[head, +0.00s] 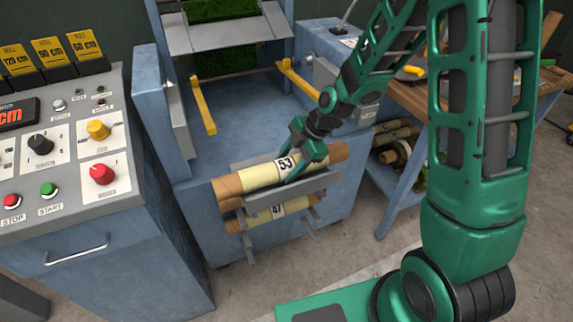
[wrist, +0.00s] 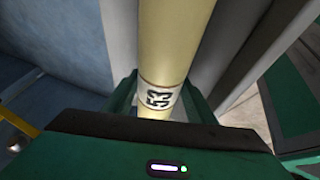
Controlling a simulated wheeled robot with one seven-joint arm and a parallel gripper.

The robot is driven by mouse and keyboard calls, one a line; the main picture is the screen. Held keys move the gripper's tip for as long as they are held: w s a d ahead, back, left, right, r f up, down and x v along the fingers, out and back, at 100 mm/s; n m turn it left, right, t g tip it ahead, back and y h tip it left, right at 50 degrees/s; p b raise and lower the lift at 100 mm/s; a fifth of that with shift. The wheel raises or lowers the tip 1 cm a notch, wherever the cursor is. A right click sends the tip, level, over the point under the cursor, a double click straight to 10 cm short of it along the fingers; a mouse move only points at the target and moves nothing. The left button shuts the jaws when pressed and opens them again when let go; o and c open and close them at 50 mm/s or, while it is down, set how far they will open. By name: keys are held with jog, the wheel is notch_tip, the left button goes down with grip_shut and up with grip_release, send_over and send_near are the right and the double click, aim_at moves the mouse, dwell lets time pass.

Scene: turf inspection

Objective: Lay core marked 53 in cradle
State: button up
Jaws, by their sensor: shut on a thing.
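The core marked 53 (head: 262,177) is a brown tube with a pale yellow wrap and a black number on a white label. It lies at the upper grey rack on the front of the blue machine. My gripper (head: 303,163) is shut on it near the label; in the wrist view the core (wrist: 175,40) runs between the fingers, with the 53 facing the camera. I cannot tell whether the core still touches the rack (head: 290,194). A pair of yellow arms, left (head: 203,106) and right (head: 299,79), stick out inside the machine with an empty gap between them; this looks like the cradle.
The core marked 47 (head: 263,213) lies on the lower rack, just below. A control panel (head: 65,150) with knobs and buttons stands at left. A wooden workbench (head: 415,97) with more rolls beneath it is at right. Blue side walls flank the yellow arms.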

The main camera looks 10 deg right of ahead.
jog(key=o, duration=1.4)
jog(key=shift+o, duration=0.3)
jog(key=shift+s, duration=0.1)
jog(key=shift+s+f, duration=0.1)
jog(key=shift+f, duration=0.05)
jog(key=shift+d, duration=0.1)
